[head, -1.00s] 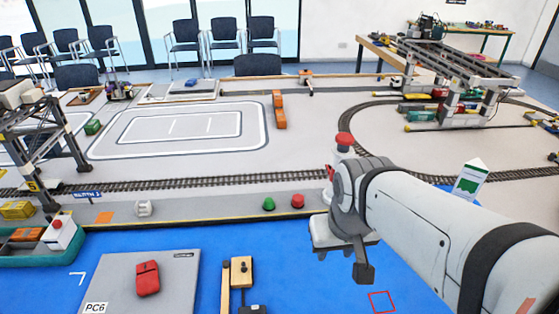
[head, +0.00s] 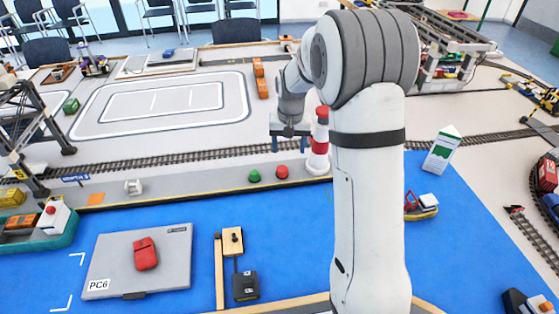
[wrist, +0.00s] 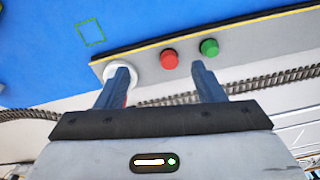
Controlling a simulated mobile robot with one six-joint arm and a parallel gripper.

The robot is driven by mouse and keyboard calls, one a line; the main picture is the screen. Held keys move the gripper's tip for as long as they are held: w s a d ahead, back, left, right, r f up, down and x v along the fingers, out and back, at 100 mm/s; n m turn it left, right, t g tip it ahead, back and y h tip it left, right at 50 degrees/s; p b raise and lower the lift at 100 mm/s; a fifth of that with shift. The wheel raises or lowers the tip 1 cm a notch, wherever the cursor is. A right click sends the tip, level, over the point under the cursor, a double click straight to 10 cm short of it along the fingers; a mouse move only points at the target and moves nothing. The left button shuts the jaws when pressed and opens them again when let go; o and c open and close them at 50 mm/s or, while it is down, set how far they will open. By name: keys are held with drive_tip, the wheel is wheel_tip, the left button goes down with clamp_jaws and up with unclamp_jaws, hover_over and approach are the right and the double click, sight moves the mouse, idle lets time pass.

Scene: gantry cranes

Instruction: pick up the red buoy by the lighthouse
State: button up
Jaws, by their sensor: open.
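The red buoy (head: 281,172) sits on the grey quay strip, just left of the red-and-white striped lighthouse (head: 319,150). A green buoy (head: 254,176) is close to its left. My gripper (head: 290,147) hangs above and behind the red buoy with its fingers pointing down. In the wrist view the fingers of my gripper (wrist: 159,67) are apart and empty. The red buoy (wrist: 169,58) shows there just past the gap between the fingertips, with the green buoy (wrist: 209,47) to its right. The lighthouse (wrist: 110,71) is partly hidden by the left finger.
Railway track (head: 130,164) runs behind the quay. A white-and-green sign block (head: 441,150) stands to the right, with a small red-and-yellow boat (head: 421,207) below it. A grey PC6 panel (head: 110,265) carrying a red block (head: 145,254) lies on the blue surface.

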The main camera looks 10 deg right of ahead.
drive_tip(key=p, duration=0.2)
approach(282, 168)
drive_tip(key=shift+s+d+f+m+g, duration=0.15)
drive_tip(key=shift+s+f+m+g, duration=0.2)
drive_tip(key=shift+s+m+g, duration=0.1)
drive_tip(key=f, duration=0.2)
drive_tip(key=w+f, duration=0.1)
drive_tip(key=f, duration=0.1)
drive_tip(key=shift+f+p, duration=0.35)
drive_tip(key=shift+p, duration=0.05)
drive_tip(key=shift+w+f+p, duration=0.2)
drive_tip(key=shift+f+p, duration=0.75)
drive_tip(key=shift+f, duration=1.6)
drive_tip(key=shift+c, duration=0.4)
drive_tip(key=c, duration=1)
